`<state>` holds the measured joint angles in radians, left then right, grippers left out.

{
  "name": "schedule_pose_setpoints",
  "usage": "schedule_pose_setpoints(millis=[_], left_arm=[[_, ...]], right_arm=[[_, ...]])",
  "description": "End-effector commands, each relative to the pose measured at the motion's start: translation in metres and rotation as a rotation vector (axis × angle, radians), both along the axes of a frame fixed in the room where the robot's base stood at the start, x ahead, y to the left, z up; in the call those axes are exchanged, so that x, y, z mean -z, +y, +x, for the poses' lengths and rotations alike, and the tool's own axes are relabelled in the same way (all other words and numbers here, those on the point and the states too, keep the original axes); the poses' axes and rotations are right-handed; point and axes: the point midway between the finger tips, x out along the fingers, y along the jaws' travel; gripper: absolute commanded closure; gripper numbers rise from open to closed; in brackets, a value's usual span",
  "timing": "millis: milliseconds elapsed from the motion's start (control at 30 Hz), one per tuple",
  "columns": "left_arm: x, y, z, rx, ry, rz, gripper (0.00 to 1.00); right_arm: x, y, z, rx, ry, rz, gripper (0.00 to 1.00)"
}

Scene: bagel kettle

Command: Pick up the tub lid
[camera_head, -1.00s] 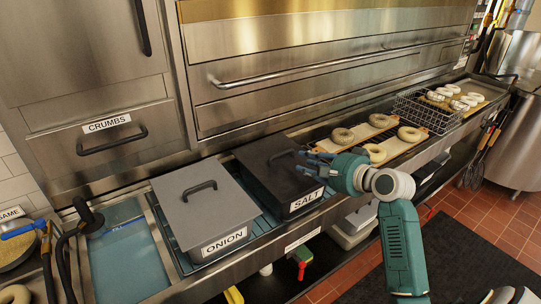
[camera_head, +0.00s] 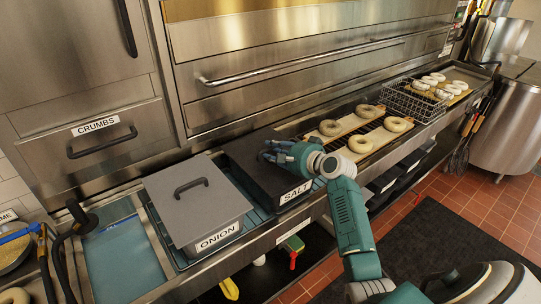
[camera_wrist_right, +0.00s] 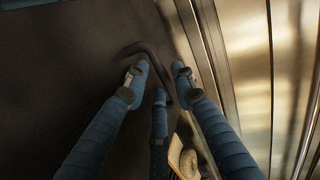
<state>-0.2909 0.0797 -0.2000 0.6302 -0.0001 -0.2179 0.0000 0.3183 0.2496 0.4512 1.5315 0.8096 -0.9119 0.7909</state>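The black lid of the tub labelled SALT (camera_head: 258,181) is in place on its tub in the head view. My right gripper (camera_head: 276,151) is just above this lid, at its handle. In the right wrist view the dark lid (camera_wrist_right: 70,70) fills the left side, and its bar handle (camera_wrist_right: 147,50) reaches between the spread fingers of my right gripper (camera_wrist_right: 160,75). The fingers look open; whether any touches the handle is unclear. The grey lid of the tub labelled ONION (camera_head: 178,216) lies to the left, with its dark handle (camera_head: 190,187) clear. My left gripper is not in view.
Boards with bagels (camera_head: 359,144) lie right of the black tub, with a wire basket (camera_head: 412,103) beyond. The oven front with its long handle (camera_head: 290,62) rises behind the counter. A blue-bottomed basin (camera_head: 125,262) is at the left.

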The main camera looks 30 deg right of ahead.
Motion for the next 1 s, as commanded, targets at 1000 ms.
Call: schedule_pose_setpoints(millis=[1000], left_arm=[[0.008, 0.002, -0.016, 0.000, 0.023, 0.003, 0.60]], right_arm=[[-0.041, -0.001, 0.001, 0.000, -0.008, -0.006, 1.00]])
